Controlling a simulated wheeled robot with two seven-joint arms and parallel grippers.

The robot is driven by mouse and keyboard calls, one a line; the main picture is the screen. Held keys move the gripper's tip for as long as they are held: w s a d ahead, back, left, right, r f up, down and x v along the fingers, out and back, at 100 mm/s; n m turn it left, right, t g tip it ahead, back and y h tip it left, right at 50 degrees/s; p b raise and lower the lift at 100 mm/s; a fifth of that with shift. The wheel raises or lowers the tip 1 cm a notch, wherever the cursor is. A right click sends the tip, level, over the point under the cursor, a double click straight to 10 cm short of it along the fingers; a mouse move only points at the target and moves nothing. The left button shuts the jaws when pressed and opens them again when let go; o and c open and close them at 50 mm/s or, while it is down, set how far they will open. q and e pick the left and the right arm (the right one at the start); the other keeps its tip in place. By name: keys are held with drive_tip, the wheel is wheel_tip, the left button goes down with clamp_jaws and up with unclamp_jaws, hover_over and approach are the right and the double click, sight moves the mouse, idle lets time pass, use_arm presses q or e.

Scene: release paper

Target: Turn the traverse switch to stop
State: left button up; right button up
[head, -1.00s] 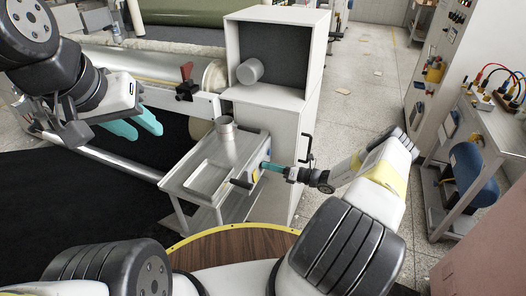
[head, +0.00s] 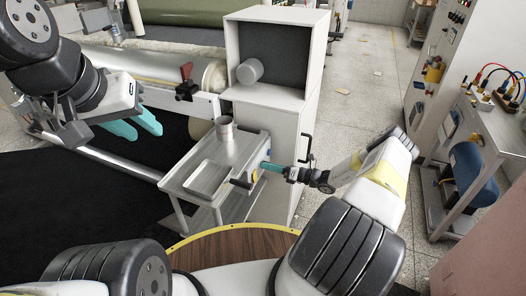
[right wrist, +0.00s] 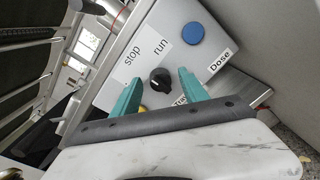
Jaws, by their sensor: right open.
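The traverse switch is a black round knob (right wrist: 160,79) on a grey panel (right wrist: 165,20) in the right wrist view. The printed word stop (right wrist: 132,57) is at its upper left and run (right wrist: 161,45) is above it. Which word the knob points to is too small to tell. My right gripper (right wrist: 160,74) is open, its teal fingers on either side of the knob; contact cannot be told. In the head view, my right gripper (head: 268,167) is at the side of the metal table's box, hiding the knob. My left gripper (head: 138,128) is open and empty at the left.
A blue button (right wrist: 192,34) with a Dose label (right wrist: 219,60) is beside the knob. A yellow part (right wrist: 143,108) is partly hidden by the fingers. A metal table (head: 208,160) carries a metal cup (head: 225,133). A white cabinet (head: 287,130) stands just behind my right gripper.

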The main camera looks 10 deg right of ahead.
drive_tip(key=v, duration=0.7)
drive_tip(key=shift+s+d, duration=0.15)
drive_tip(key=shift+d, duration=0.15)
